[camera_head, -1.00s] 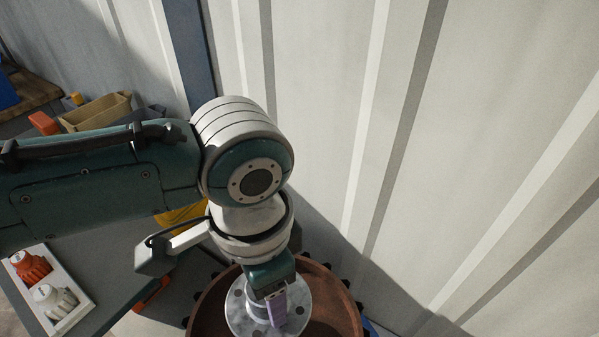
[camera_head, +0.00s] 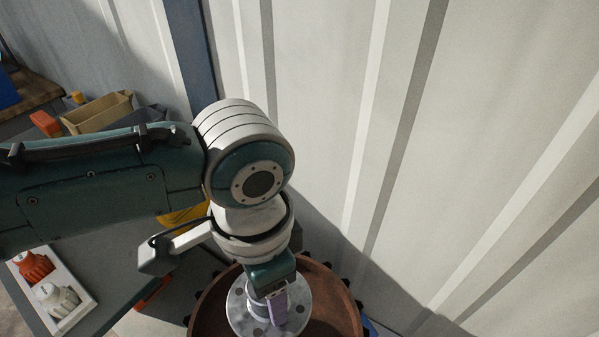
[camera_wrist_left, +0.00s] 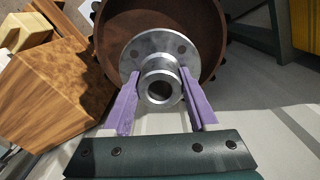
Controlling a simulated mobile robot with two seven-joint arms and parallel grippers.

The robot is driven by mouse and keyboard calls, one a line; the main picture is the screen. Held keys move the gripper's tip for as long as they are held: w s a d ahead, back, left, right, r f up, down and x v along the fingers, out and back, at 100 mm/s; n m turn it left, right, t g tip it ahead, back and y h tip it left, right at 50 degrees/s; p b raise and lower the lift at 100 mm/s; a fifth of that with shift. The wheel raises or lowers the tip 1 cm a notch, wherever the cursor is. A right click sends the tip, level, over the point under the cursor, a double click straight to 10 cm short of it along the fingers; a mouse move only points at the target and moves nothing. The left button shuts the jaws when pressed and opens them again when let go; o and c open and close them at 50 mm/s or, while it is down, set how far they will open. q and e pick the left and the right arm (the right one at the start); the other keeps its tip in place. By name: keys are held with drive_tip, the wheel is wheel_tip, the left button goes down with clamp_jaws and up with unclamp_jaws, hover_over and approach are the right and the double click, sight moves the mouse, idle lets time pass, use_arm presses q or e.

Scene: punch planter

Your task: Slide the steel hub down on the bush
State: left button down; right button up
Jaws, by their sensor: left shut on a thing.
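The steel hub is a grey flanged disc with bolt holes and a raised collar. In the head view the hub (camera_head: 240,312) sits inside the rim of a round rust-brown part (camera_head: 207,300) with dark teeth around its edge. In the left wrist view the hub (camera_wrist_left: 160,48) faces the camera, its open bore dark. My left gripper (camera_head: 277,310) reaches down over it, and its purple fingers (camera_wrist_left: 160,92) are shut on the two sides of the hub's collar. The bush cannot be made out; the hub and gripper cover the middle of the brown part. My right gripper is out of view.
A white ribbed wall (camera_head: 480,120) stands close behind and to the right. A tan bin (camera_head: 100,110) is farther back. Wooden blocks (camera_wrist_left: 60,75) show in the wrist view.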

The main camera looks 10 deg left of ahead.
use_arm(q)
drive_tip(key=shift+r+p, duration=0.1)
drive_tip(key=shift+p, duration=0.4)
idle(0.6)
drive_tip(key=shift+f+b, duration=2.4)
drive_tip(key=shift+f, duration=0.7)
drive_tip(key=shift+c, duration=2)
unclamp_jaws()
drive_tip(key=shift+w, duration=0.1)
drive_tip(key=o, duration=0.3)
wheel_tip(320, 180, up, 10)
drive_tip(key=p, duration=0.3)
